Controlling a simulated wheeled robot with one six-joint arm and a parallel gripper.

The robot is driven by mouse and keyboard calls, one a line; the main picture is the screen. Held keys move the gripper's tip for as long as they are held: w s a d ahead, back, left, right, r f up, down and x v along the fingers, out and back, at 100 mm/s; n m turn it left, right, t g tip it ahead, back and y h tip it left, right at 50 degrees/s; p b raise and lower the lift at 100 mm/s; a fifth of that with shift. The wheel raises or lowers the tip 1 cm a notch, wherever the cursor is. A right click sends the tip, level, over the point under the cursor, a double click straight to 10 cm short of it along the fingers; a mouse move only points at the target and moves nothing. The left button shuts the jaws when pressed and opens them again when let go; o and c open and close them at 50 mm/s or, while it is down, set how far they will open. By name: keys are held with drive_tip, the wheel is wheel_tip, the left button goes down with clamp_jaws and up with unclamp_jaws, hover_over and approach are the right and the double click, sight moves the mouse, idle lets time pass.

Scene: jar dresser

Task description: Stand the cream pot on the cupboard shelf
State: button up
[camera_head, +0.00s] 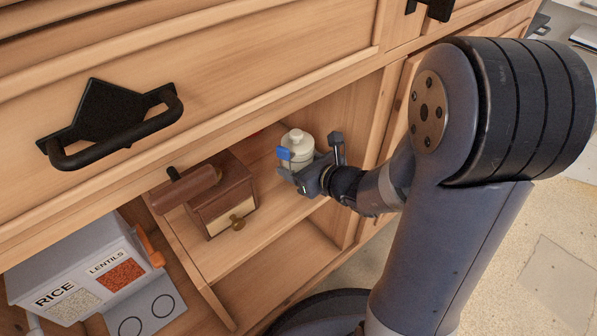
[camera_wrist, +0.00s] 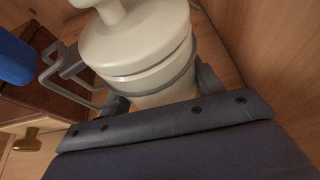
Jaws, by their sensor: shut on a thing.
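The cream pot (camera_head: 297,141), with a knobbed lid, is inside the open cupboard at the right end of the shelf (camera_head: 283,215). It also fills the upper middle of the wrist view (camera_wrist: 140,45), with a grey band and a wire clasp on its left. My gripper (camera_head: 312,160) is shut on the pot, its fingers on both sides of the body in the wrist view (camera_wrist: 165,95). The pot looks about upright in the head view. Its base is hidden, so I cannot tell whether it touches the shelf.
A brown wooden box with a brass knob (camera_head: 237,222) stands left of the pot. A small blue piece (camera_head: 284,153) shows beside the pot. The cupboard's right wall (camera_head: 352,150) is close. A RICE and LENTILS container (camera_head: 85,285) stands at lower left. A drawer front overhangs.

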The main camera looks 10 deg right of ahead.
drive_tip(key=shift+f, duration=0.55)
drive_tip(key=shift+f, duration=0.1)
drive_tip(key=shift+f+b, duration=0.15)
drive_tip(key=shift+b, duration=0.2)
drive_tip(key=o, duration=1.5)
drive_tip(key=shift+c, duration=0.2)
drive_tip(key=shift+r, duration=0.2)
drive_tip(key=shift+s+d+r+p, duration=0.15)
drive_tip(key=shift+r+p, duration=0.05)
drive_tip(key=shift+p, duration=0.3)
drive_tip(key=p+v, duration=0.4)
drive_tip(key=v, duration=0.7)
drive_tip(key=shift+s+d, duration=0.15)
drive_tip(key=shift+s, duration=0.05)
